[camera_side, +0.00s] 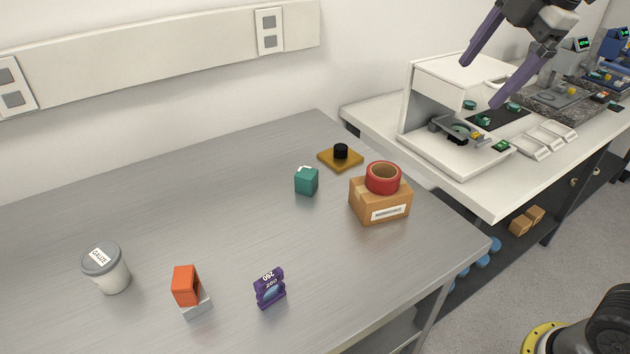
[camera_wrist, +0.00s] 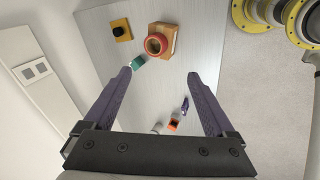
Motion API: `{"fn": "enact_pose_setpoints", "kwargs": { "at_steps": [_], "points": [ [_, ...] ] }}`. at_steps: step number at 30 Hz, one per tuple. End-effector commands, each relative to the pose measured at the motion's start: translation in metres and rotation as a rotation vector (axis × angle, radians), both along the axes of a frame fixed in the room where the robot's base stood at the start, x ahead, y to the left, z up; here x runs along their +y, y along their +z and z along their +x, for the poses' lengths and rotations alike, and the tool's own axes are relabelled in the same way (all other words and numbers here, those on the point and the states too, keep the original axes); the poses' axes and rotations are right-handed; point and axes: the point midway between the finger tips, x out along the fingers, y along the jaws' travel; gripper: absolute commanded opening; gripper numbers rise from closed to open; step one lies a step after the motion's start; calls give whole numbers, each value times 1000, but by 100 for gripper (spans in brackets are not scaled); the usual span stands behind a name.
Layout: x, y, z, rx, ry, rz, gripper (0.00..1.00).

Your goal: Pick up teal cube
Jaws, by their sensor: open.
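The teal cube (camera_side: 307,181) stands on the grey metal table (camera_side: 230,205), left of the cardboard box, in the side view. In the wrist view the teal cube (camera_wrist: 138,61) shows just beyond the tip of the left finger, which may cover a little of it. My gripper (camera_side: 482,75) is at the upper right of the side view, high up and well apart from the cube. Its purple fingers are spread wide with nothing between them. The wrist view shows my gripper (camera_wrist: 160,75) open too.
A cardboard box (camera_side: 379,208) with a red tape roll (camera_side: 383,177) on it stands right of the cube. A yellow-brown plate with a black knob (camera_side: 340,157) lies behind. A lidded cup (camera_side: 107,268), an orange block (camera_side: 186,285) and a purple item (camera_side: 269,288) stand in front.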

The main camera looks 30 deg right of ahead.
Motion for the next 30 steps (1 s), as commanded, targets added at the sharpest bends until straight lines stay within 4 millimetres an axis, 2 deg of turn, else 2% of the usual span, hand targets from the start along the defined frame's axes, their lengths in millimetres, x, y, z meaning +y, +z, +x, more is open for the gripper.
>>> {"fn": "enact_pose_setpoints", "kwargs": {
  "at_steps": [1, 7, 11, 14, 20, 24, 27, 30],
  "points": [
    [5, 4, 22, 16, 68, -26, 90],
    [24, 3, 95, 67, 320, -117, 90],
    [39, -12, 141, 103, 463, -160, 90],
    [52, -31, 174, 131, 560, -185, 90],
    [81, -87, 231, 194, 710, -214, 90],
    [102, -141, 262, 246, 761, -214, 90],
    [115, -181, 277, 283, 779, -208, 90],
    [124, -216, 282, 325, 795, -203, 90]
  ]
}}
